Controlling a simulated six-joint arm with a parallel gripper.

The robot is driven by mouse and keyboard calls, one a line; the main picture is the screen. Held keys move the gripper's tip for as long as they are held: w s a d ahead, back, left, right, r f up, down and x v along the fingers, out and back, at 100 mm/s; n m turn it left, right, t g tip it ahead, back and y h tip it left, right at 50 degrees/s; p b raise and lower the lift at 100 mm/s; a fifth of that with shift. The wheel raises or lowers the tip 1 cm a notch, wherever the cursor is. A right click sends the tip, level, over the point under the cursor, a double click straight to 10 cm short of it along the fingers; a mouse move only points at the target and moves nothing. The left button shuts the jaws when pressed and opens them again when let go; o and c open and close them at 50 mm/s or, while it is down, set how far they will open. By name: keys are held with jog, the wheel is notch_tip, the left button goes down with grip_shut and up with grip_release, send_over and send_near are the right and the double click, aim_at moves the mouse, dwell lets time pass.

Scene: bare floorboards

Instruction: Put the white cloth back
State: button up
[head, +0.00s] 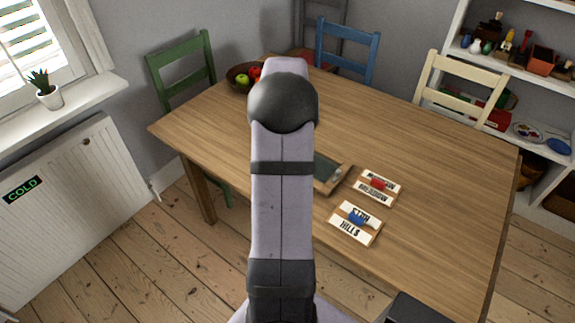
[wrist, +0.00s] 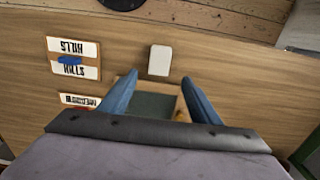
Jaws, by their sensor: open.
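A small white rounded rectangle (wrist: 160,60), which may be the white cloth, lies flat on the wooden table in the wrist view. There my arm hides the white thing and my gripper.
Two lettered wooden plaques lie on the table (head: 440,165), one with a blue item (head: 358,219), one with a red item (head: 378,183). A fruit bowl (head: 238,78) is at the far left corner. Chairs stand around the far sides. The table's right side is clear.

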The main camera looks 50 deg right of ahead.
jog(key=shift+r, duration=0.15)
jog(key=w+a+n, duration=0.2)
jog(key=a+n, duration=0.2)
jog(key=a, duration=0.7)
jog(key=w+a+n, duration=0.3)
jog(key=a+n, duration=0.2)
jog(key=a, duration=0.5)
jog(key=s+a+f+n, duration=0.1)
jog(key=s+a+n, duration=0.3)
jog(key=a, duration=0.4)
jog(key=s+a+n, duration=0.5)
jog(key=s+a, duration=0.1)
jog(key=a, duration=0.3)
jog(key=shift+f, duration=0.4)
